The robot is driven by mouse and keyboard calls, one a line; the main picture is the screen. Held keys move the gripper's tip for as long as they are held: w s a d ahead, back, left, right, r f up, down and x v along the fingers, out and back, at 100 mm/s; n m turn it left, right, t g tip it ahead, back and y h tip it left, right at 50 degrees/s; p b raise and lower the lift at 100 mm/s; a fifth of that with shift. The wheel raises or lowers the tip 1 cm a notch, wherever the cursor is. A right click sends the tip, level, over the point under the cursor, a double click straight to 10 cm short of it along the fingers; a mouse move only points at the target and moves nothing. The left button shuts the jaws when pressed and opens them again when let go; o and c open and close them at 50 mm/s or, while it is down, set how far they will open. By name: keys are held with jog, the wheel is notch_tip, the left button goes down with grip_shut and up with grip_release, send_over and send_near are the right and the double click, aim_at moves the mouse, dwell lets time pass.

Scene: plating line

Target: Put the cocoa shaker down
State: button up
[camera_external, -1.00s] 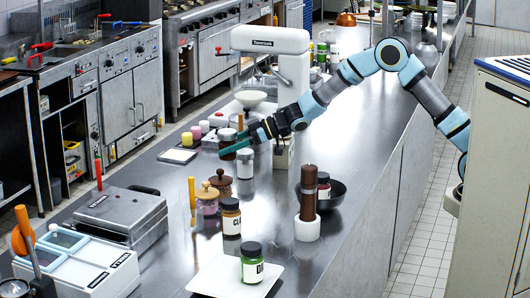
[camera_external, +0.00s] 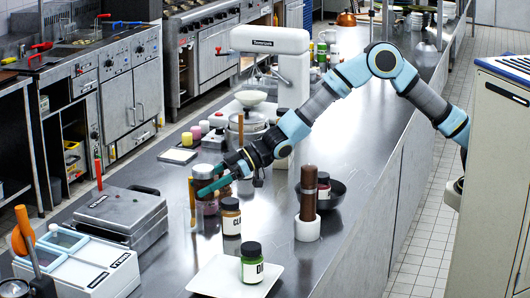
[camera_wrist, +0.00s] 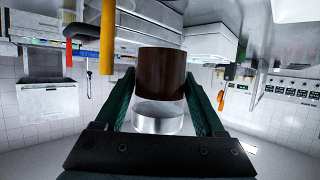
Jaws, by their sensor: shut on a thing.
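The cocoa shaker (camera_external: 203,171) is a short brown cylinder with a silvery top. My gripper (camera_external: 210,185), with green fingers, is shut on it and holds it above the steel counter (camera_external: 185,265). In the upside-down wrist view the brown body of the shaker (camera_wrist: 161,75) is between the two fingers, with the silvery part below it in the picture. The shaker looks about upright. In the external view the fingers hide part of it, and its gap to the counter is hard to tell.
Jars with wooden lids are mostly hidden behind my gripper. A labelled orange-brown jar (camera_external: 231,216) stands just in front. A green jar (camera_external: 252,265) is on a white tray (camera_external: 210,276). A tall brown mill (camera_external: 308,190) stands to the right, a grey press (camera_external: 120,212) to the left.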

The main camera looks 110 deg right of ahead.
aim_at(197, 196)
jog(key=shift+w+a+f+m+h+b, duration=0.45)
jog(key=shift+w+a+f+m+h, duration=0.35)
jog(key=shift+w+f+h, duration=0.25)
jog(key=shift+a+m+g+h+b, duration=1)
jog(key=shift+a+m+h+b, duration=0.1)
jog(key=shift+a+m+h, duration=1.2)
jog(key=f, duration=0.3)
jog(key=f+p, duration=0.1)
jog(key=f, duration=0.2)
jog(key=f+p, duration=0.1)
jog(key=f, duration=0.3)
jog(key=shift+w+a, duration=0.15)
jog(key=shift+w, duration=0.1)
jog(key=o, duration=1.5)
jog(key=shift+f, duration=0.1)
